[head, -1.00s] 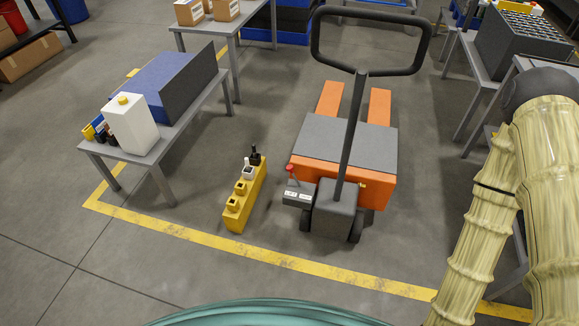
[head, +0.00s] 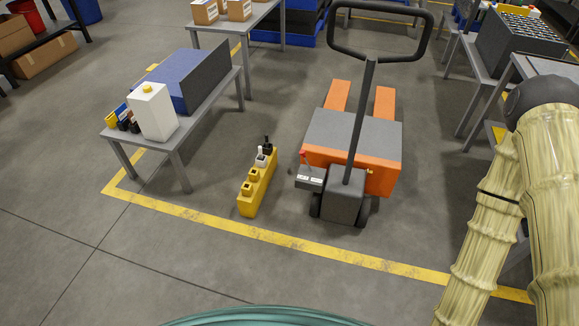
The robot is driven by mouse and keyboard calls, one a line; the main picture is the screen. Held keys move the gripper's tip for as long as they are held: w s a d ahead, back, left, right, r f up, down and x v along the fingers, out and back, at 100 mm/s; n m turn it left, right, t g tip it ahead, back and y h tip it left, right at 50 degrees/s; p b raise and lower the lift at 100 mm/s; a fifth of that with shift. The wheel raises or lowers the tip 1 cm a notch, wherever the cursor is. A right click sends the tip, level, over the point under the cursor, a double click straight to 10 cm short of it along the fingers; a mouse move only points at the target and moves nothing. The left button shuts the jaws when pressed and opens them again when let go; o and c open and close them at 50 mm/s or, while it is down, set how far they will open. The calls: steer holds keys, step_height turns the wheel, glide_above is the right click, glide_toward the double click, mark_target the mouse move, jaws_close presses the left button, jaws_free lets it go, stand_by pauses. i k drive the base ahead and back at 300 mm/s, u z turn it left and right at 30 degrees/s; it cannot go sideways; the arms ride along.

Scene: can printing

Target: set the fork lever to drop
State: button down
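An orange pallet jack (head: 354,170) with a grey top plate and a black loop handle stands on the floor right of centre. Its two orange forks point away from me. The fork lever (head: 303,155), small with a red knob, stands up from a dark box with white label plates (head: 309,178) at the jack's front left. The label text is too small to read, and I cannot tell the lever's setting. My gripper is not in view; only my covered arm shows at the right edge.
A yellow block (head: 256,190) with bottles in it stands on the floor left of the jack. A left table (head: 170,133) holds a white jug (head: 153,112) and a blue box. Tables stand at right. Floor before the jack, crossed by a yellow line (head: 300,244), is clear.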

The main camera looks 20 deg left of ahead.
mark_target(302, 153)
steer(key=z, duration=0.2)
steer(key=i, duration=0.55)
steer(key=u, duration=1.45)
